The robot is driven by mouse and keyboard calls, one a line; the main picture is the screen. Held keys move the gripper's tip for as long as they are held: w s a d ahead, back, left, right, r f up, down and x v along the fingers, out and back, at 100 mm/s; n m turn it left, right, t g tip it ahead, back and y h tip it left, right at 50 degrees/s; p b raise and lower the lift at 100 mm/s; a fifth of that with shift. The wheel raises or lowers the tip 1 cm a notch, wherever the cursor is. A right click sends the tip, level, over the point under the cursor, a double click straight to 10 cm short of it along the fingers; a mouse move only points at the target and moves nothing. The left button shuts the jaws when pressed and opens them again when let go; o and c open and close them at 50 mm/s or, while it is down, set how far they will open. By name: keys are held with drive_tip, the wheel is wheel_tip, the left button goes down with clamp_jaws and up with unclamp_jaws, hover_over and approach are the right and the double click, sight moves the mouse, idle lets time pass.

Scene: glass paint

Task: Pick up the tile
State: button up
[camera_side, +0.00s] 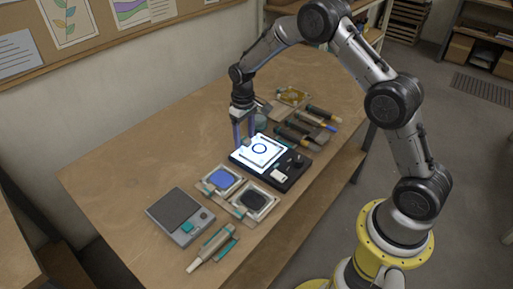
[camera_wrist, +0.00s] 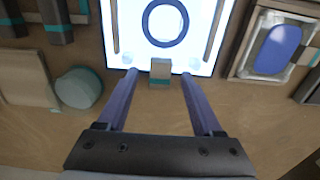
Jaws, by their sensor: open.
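The tile (camera_side: 270,158) is a pale square with a dark blue ring, lying on a brightly lit panel in a black base (camera_side: 286,183). Glare hides its exact edges. In the wrist view the ring (camera_wrist: 183,22) and lit surface fill the top middle. My gripper (camera_side: 246,143) is at the panel's far-left edge, pointing down. In the wrist view my gripper (camera_wrist: 160,74) is open, its two bluish fingers apart. A small grey block with a teal band (camera_wrist: 160,72) shows between the fingertips at the panel's edge; I cannot tell whether they touch it.
A blue paint tray (camera_side: 222,180) and a dark tray (camera_side: 255,201) sit in front of the panel. A scale (camera_side: 180,214) and a tube-like tool (camera_side: 211,248) lie nearer. Several handled tools (camera_side: 305,133) lie behind. The table's left side is clear.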

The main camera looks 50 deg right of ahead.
clamp_jaws()
drive_tip(key=shift+r, duration=0.15)
idle(0.4)
